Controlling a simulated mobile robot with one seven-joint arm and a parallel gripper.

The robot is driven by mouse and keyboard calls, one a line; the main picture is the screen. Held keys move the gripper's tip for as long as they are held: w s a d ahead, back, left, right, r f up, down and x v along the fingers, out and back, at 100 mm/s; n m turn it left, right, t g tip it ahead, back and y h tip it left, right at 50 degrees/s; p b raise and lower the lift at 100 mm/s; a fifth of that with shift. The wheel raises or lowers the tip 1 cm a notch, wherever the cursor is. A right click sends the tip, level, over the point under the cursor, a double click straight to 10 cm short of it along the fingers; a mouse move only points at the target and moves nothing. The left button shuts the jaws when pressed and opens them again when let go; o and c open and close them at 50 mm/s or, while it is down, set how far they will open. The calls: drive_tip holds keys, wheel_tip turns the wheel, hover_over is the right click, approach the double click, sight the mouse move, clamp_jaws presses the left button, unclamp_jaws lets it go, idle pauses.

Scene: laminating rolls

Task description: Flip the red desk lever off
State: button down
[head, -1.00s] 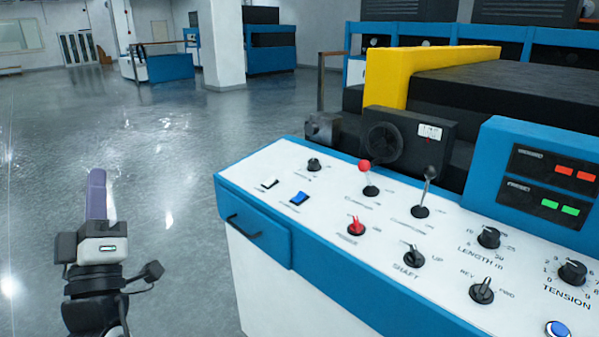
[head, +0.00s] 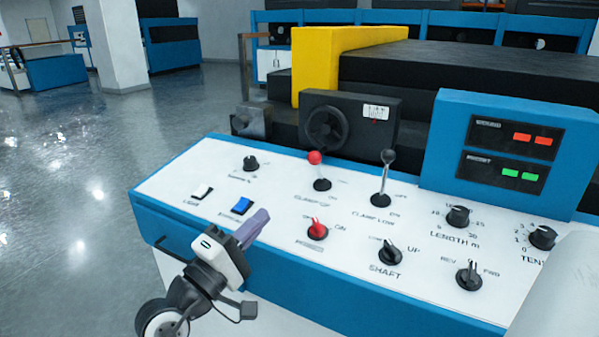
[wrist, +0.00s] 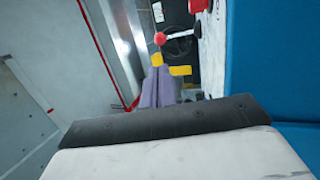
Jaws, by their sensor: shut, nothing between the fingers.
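The red-balled lever (head: 315,158) stands on a black round base on the white desk panel (head: 280,205), at the label CLAMP UP. It leans slightly left and back in the head view. Its red ball also shows in the wrist view (wrist: 160,38), beyond my fingertips. The fingers also show in the wrist view (wrist: 158,88).
A grey-knobbed lever (head: 384,170) stands right of the red one. A blue switch (head: 242,205) and a white switch (head: 202,192) lie near my fingertips. Black knobs fill the right side. A blue display box (head: 515,155) and a dark handwheel (head: 326,128) rise behind.

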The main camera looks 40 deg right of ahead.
drive_tip(key=p, duration=0.4)
approach(310, 162)
drive_tip(key=x, duration=0.5)
drive_tip(key=shift+s+d+r, duration=0.1)
drive_tip(key=shift+s+d, duration=0.05)
drive_tip(key=shift+x, duration=0.8)
